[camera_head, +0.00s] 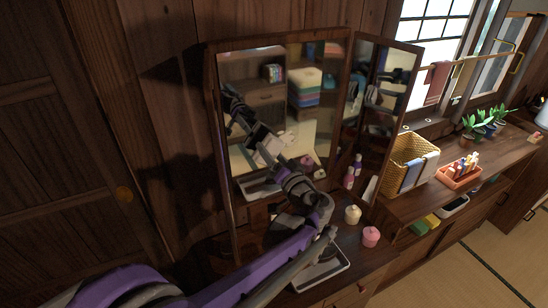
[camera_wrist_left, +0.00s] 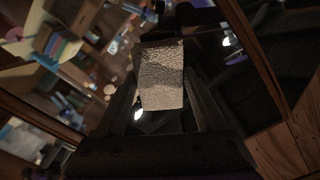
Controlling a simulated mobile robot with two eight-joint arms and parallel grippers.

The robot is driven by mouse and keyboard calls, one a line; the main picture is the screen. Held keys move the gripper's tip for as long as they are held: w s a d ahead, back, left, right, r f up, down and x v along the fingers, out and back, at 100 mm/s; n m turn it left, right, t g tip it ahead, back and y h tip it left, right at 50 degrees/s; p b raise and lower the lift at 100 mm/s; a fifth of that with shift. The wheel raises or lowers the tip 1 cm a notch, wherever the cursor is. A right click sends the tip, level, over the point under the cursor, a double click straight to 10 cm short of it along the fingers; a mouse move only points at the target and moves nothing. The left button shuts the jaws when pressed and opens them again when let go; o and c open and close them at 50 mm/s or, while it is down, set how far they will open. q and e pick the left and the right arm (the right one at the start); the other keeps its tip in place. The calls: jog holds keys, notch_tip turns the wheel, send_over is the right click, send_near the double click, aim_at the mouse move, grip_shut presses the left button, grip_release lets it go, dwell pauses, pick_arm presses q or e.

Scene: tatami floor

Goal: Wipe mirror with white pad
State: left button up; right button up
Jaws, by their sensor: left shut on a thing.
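The mirror (camera_head: 300,75) stands upright in a dark wooden frame on the dresser, with a side wing angled at its right. My left arm reaches up from below, and my left gripper (camera_head: 268,146) is at the middle-left of the glass, meeting its reflection. In the left wrist view, the gripper (camera_wrist_left: 162,88) is shut on the white pad (camera_wrist_left: 161,76), which looks pale and textured between the dark fingers. The pad is close to the mirror glass; I cannot tell whether it touches. In the head view the pad is hard to make out. My right gripper is not in view.
A grey tray (camera_head: 322,268) lies on the dresser below my arm. A cream jar (camera_head: 352,215), a pink jar (camera_head: 371,237) and a purple bottle (camera_head: 349,178) stand right of my arm. A wicker basket (camera_head: 414,157) and an orange pen tray (camera_head: 460,176) are farther right.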

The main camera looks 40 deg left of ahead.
aim_at(281, 147)
pick_arm(q)
jog(key=shift+x, duration=1)
dwell(0.6)
jog(key=shift+d, duration=0.1)
jog(key=shift+w+d, duration=0.45)
jog(key=shift+w, duration=0.35)
jog(key=shift+w+d, duration=0.5)
jog(key=shift+w, duration=0.35)
jog(key=shift+w+d+p, duration=0.2)
jog(key=shift+w+d, duration=0.1)
jog(key=shift+w, duration=0.35)
jog(key=shift+w+d+p, duration=0.15)
jog(key=shift+w+d, duration=0.1)
jog(key=shift+w, duration=0.4)
jog(key=shift+w+d+p, duration=0.2)
jog(key=shift+w+d, duration=0.1)
jog(key=shift+w, duration=0.35)
jog(key=shift+w+d, duration=0.35)
jog(key=shift+w, duration=0.3)
jog(key=shift+w+d, duration=0.35)
jog(key=shift+w, duration=0.35)
jog(key=shift+p, duration=0.35)
jog(key=shift+s+a, duration=0.1)
